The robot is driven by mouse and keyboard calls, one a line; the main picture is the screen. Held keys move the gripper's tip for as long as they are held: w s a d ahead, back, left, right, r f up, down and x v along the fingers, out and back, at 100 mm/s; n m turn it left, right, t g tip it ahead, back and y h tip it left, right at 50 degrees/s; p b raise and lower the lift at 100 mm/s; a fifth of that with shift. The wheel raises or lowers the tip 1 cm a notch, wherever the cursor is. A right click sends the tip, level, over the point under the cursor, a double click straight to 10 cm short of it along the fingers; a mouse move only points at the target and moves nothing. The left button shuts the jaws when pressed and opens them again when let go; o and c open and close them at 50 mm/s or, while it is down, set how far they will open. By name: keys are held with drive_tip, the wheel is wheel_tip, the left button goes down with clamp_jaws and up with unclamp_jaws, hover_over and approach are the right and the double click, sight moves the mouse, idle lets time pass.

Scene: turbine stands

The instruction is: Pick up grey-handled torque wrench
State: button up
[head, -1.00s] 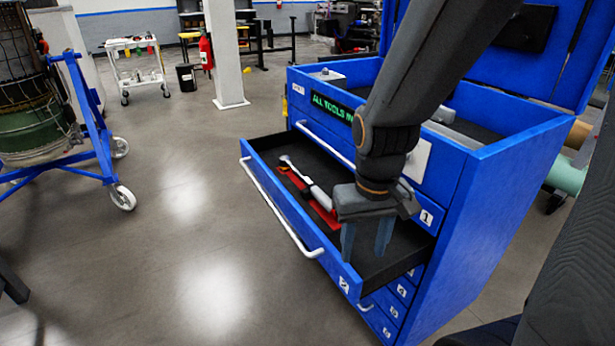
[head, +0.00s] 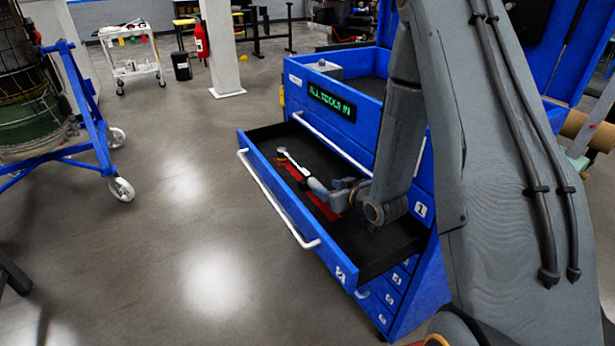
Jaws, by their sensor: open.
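The torque wrench (head: 291,161) lies in the open drawer (head: 265,191) of the blue tool cabinet, on a red patch (head: 325,209). Its bright shaft and head point to the far left. Its handle end is partly hidden by my gripper. My gripper (head: 328,193) is open, low in the drawer at the handle end of the wrench. The fingers overlap the handle in this view, and I cannot tell whether they touch it or lie around it.
The drawer's front wall with a white bar handle (head: 275,200) and the cabinet body bound the space. A lit sign (head: 332,102) is on the cabinet's upper front. A blue wheeled stand (head: 90,130) is at left. The floor between is clear.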

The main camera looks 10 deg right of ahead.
sight(316, 182)
drive_tip(key=shift+w+a+f+t, duration=0.1)
drive_tip(key=shift+w+a+t, duration=0.05)
drive_tip(key=shift+t, duration=0.15)
drive_tip(key=shift+w+a, duration=0.1)
drive_tip(key=shift+w, duration=0.2)
drive_tip(key=shift+p+x, duration=0.9)
drive_tip(key=shift+x, duration=2.65)
clamp_jaws()
